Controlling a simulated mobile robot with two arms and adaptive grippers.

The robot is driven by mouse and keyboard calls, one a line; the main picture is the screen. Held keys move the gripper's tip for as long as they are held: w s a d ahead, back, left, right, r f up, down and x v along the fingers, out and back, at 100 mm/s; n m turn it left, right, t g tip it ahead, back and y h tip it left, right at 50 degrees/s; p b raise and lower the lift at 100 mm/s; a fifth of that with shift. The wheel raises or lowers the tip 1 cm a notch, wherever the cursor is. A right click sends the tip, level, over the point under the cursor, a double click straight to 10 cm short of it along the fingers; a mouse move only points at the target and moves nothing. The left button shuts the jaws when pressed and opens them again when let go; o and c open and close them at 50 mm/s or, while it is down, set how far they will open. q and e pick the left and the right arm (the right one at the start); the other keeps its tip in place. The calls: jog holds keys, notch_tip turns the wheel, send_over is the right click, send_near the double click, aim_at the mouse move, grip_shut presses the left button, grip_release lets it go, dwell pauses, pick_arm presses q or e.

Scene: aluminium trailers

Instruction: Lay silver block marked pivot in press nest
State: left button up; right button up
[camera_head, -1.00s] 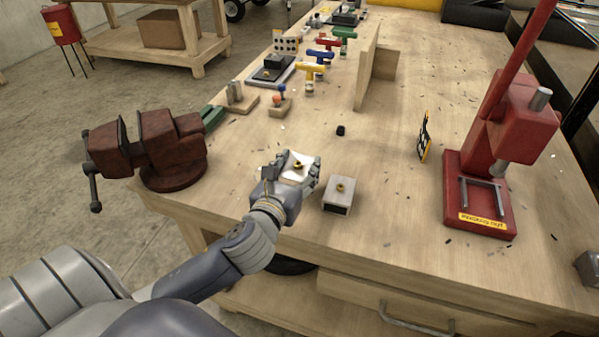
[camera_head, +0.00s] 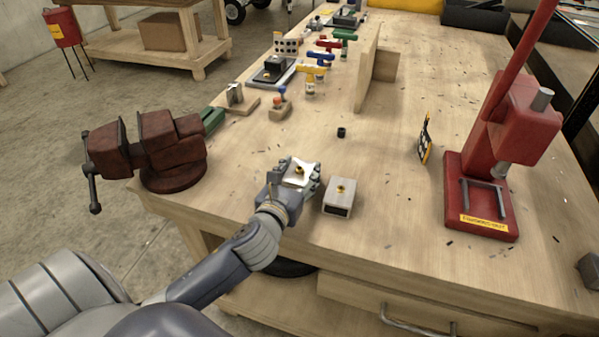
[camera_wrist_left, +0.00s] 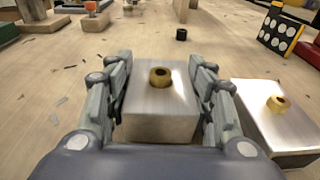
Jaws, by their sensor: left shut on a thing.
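My left gripper (camera_head: 298,176) is shut on a silver block (camera_head: 299,172) with a brass bushing in its top, near the front edge of the bench. In the left wrist view the same block (camera_wrist_left: 158,115) sits level between the two fingers. A second silver block (camera_head: 340,197) with a brass bushing stands on the bench just right of the gripper, and it also shows in the left wrist view (camera_wrist_left: 275,120). I cannot read a pivot marking on either block. The red press (camera_head: 500,140) stands at the right, with a nest (camera_head: 484,198) of two rails on its base. My right gripper is not seen.
A dark red vise (camera_head: 165,150) stands left of the gripper. A wooden upright panel (camera_head: 367,65) stands farther back. The bench between block and press is mostly clear.

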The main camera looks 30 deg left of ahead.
pick_arm(q)
jog(key=o, duration=0.9)
jog(key=shift+f, duration=0.15)
jog(key=o, duration=0.4)
